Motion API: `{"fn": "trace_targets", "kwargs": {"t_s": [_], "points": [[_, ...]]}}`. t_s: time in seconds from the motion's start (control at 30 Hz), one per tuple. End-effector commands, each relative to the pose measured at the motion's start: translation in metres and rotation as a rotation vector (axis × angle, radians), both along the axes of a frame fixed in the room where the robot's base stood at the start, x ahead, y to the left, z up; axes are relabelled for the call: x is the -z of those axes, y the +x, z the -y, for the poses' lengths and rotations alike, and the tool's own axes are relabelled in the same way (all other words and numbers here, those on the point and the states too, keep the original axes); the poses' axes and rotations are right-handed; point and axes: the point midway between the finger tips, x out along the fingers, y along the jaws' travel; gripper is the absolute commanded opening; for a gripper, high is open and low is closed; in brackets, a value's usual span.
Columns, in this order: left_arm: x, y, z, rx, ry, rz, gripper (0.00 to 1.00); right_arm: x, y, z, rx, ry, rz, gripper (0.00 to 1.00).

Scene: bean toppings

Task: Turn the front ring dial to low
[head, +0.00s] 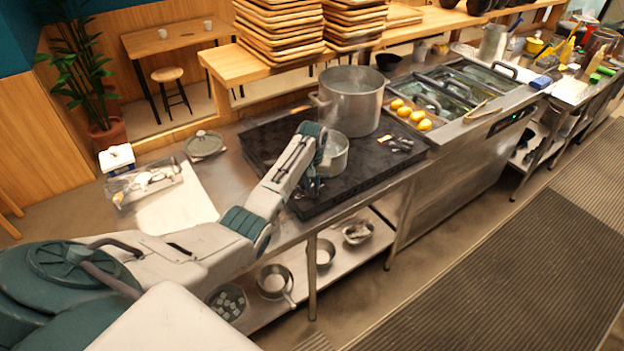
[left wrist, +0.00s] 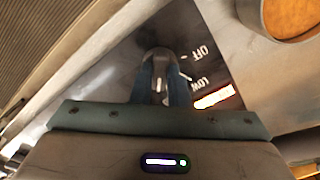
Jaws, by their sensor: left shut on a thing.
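The dial (left wrist: 160,63) is in the left wrist view, on the dark stove front, between my left fingertips. Printed words OFF (left wrist: 203,51) and LOW (left wrist: 209,82) sit to the right of it, with an orange-lit label below LOW. My left gripper (left wrist: 160,88) is shut on the dial; its fingers cover much of it, and I cannot tell for certain which mark it points to. In the head view my left gripper (head: 308,187) is at the front edge of the black stove (head: 262,146), and the dial is hidden there. My right gripper is not in view.
A small pot (head: 336,160) stands on the stove just beyond my gripper. A large pot (head: 352,103) stands behind it. A tray with yellow round items (head: 411,113) is to the right. Bowls and a pan (head: 273,282) are on the lower shelf.

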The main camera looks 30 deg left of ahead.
Motion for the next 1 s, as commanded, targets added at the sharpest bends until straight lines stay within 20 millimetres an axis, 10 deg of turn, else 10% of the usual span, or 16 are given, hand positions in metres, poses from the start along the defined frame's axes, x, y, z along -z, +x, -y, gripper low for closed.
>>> {"fn": "trace_targets", "kwargs": {"t_s": [1.0], "points": [[-0.0027, 0.002, -0.0017, -0.92, 0.001, 0.008, 0.0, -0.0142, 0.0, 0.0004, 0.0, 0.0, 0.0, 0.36]]}}
